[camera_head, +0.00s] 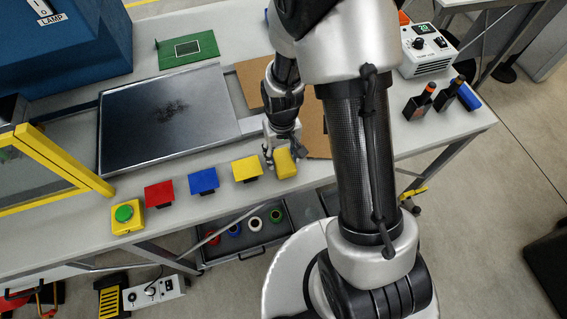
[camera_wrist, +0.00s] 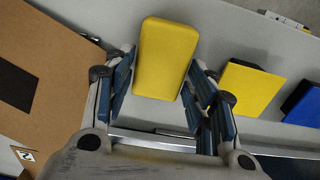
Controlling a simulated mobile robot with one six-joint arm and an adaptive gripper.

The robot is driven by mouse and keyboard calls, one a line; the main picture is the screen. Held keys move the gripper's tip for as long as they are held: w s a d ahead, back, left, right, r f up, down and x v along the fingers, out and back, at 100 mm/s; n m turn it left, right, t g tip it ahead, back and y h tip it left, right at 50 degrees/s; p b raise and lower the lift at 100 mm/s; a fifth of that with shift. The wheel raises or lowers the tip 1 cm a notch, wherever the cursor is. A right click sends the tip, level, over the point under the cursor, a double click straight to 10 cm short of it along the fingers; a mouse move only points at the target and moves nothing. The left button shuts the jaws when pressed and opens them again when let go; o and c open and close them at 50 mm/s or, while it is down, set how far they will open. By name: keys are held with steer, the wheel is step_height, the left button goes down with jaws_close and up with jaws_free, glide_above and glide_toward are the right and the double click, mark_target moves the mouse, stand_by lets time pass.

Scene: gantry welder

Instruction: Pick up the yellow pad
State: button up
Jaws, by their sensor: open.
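The yellow pad (camera_head: 286,164), a thick block with rounded edges, is at the front edge of the grey bench. In the wrist view the yellow pad (camera_wrist: 165,58) stands upright in the picture between the two blue-lined fingers. My gripper (camera_head: 279,152) is open around it, with a finger on each side; it also shows in the wrist view (camera_wrist: 163,85). A narrow gap shows at the pad's left side; I cannot tell whether the right finger touches it.
A flat yellow square (camera_head: 246,169) on a black base stands close left of the pad, followed by a blue square (camera_head: 203,181), a red square (camera_head: 159,195) and a green button (camera_head: 124,213). Brown board (camera_wrist: 50,60) lies on the pad's other side. An open drawer (camera_head: 245,245) is below.

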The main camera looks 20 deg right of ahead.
mark_target(282, 157)
steer(key=shift+f, duration=0.9)
steer(key=c, duration=0.6)
steer(key=shift+r, duration=0.15)
step_height(282, 157, up, 20)
steer(key=p, duration=0.4)
steer(key=shift+p, duration=0.4)
